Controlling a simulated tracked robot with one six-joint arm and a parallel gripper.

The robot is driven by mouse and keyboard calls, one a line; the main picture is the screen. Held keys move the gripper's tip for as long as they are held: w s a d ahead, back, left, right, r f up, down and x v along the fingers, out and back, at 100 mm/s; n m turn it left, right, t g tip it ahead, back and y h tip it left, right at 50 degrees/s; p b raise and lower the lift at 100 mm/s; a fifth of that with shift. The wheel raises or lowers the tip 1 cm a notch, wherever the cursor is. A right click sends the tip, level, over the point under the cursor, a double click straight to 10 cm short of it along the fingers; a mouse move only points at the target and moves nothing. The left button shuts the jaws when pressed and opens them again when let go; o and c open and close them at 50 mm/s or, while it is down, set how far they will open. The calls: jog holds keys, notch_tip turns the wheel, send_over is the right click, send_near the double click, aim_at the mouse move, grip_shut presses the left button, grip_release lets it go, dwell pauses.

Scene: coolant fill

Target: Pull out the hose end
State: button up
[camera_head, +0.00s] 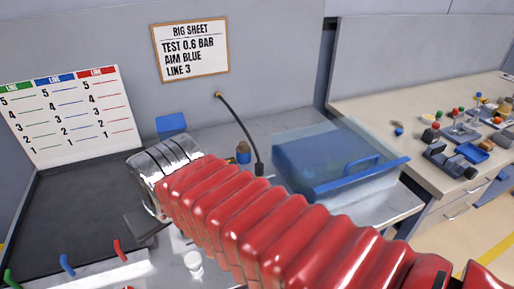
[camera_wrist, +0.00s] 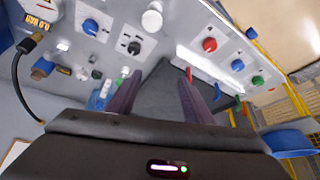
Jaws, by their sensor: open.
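A thin black hose (camera_head: 240,130) arcs from a brass fitting (camera_head: 218,94) on the back wall down to its black hose end (camera_head: 259,169) at the bench. In the wrist view the hose (camera_wrist: 16,75) curves along the left edge, its end (camera_wrist: 30,43) at the panel near a small display. A brown-topped blue fitting (camera_head: 243,152) stands just left of the hose end. My gripper (camera_wrist: 160,82) is open and empty, its two dark fingers apart. It is well away from the hose end; in the head view my red arm hides most of it.
A clear-and-blue lidded box (camera_head: 335,160) stands right of the hose end. Blue (camera_head: 68,264) and red (camera_head: 118,250) levers line the front left. A dark mat (camera_head: 80,205) lies below the line chart (camera_head: 70,115). Knobs (camera_wrist: 91,27) crowd the panel.

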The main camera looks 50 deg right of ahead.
jog(key=w+d+m+h, duration=0.1)
jog(key=w+d+m, duration=0.2)
jog(key=d, duration=0.5)
jog(key=m+g+h, duration=0.2)
jog(key=m+g, duration=0.1)
jog(key=m, duration=0.4)
send_near(259, 165)
notch_tip(259, 165, up, 2)
jog(key=a, duration=0.1)
jog(key=shift+s, duration=0.25)
jog(key=shift+f, duration=0.1)
jog(key=x, duration=1.3)
jog(key=shift+w+d+f, duration=0.1)
jog(key=shift+d+f, duration=0.1)
jog(key=shift+c, duration=0.5)
